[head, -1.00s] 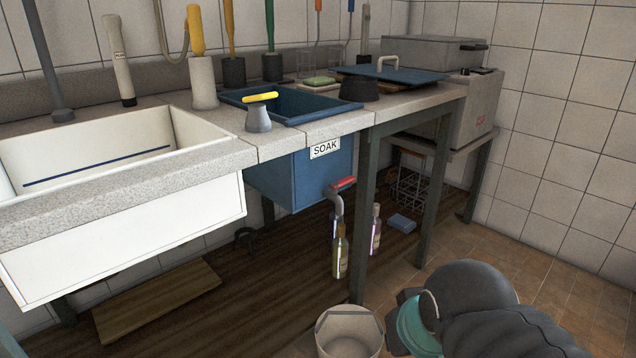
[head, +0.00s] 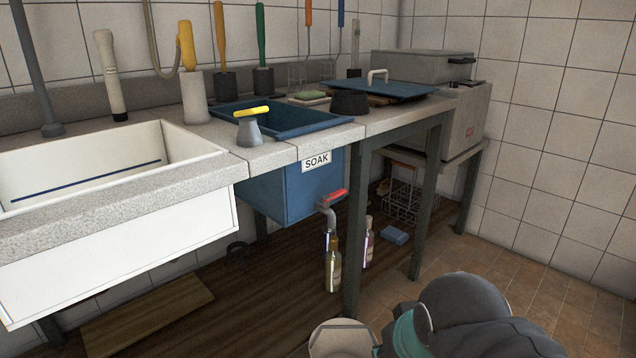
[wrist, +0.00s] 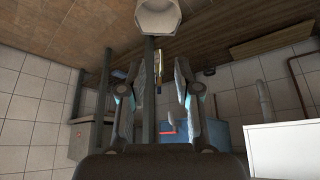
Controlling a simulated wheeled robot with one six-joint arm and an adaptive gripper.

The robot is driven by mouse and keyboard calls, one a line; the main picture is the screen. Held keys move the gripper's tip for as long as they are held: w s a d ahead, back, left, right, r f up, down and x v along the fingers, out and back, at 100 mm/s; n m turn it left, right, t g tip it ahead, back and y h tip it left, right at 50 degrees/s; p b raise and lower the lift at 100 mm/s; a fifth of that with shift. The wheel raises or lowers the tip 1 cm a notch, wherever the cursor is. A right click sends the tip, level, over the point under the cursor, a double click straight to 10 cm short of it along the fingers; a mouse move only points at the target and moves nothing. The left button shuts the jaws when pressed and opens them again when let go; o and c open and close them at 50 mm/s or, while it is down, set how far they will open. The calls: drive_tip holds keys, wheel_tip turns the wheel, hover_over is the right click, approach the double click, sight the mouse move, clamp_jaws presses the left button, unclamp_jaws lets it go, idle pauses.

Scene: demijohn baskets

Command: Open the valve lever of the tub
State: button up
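The blue tub (head: 290,190) labelled SOAK is set into the counter, its lower body showing below the worktop. Its valve has a red lever (head: 336,196) on a grey bent pipe (head: 328,214) at the tub's lower right front. The red lever also shows in the wrist view (wrist: 167,129), beyond my fingers. My gripper (wrist: 158,75) is open and empty, its two fingers spread apart. It is well away from the lever. In the head view my arm (head: 470,310) is at the bottom right, and the fingertips are not visible there.
A pale bucket (head: 341,340) stands on the floor below the valve. Bottles (head: 333,270) stand under the counter, behind a grey table leg (head: 354,240). A white sink (head: 120,240) is at left. Tiled floor at right is free.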

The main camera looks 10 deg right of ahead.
drive_tip(key=o, duration=1.1)
drive_tip(key=d+f, duration=0.1)
drive_tip(key=w+d+f+m+g, duration=0.1)
drive_tip(key=d+f, duration=0.1)
drive_tip(key=w+d+f+g+b, duration=0.1)
drive_tip(key=f, duration=0.1)
drive_tip(key=shift+w+d+f+h, duration=0.15)
drive_tip(key=shift+w+h, duration=0.05)
drive_tip(key=shift+h, duration=0.2)
drive_tip(key=shift+c, duration=0.2)
drive_tip(key=w+d+f+n+t+h+b, duration=0.1)
drive_tip(key=w+d+f+t+h, duration=0.15)
drive_tip(key=w+d, duration=0.8)
drive_tip(key=w+d+f+t+h+b, duration=0.15)
drive_tip(key=w+d+t, duration=0.25)
drive_tip(key=w+d, duration=0.7)
drive_tip(key=n+t+y, duration=0.5)
drive_tip(key=n+y, duration=0.2)
drive_tip(key=y, duration=0.8)
approach(337, 197)
drive_tip(key=shift+g, duration=0.25)
drive_tip(key=x, duration=0.5)
drive_tip(key=b+x, duration=0.1)
drive_tip(key=x, duration=0.5)
drive_tip(key=shift+w+d+r, duration=0.1)
drive_tip(key=shift+w+r, duration=0.1)
drive_tip(key=shift+r, duration=0.05)
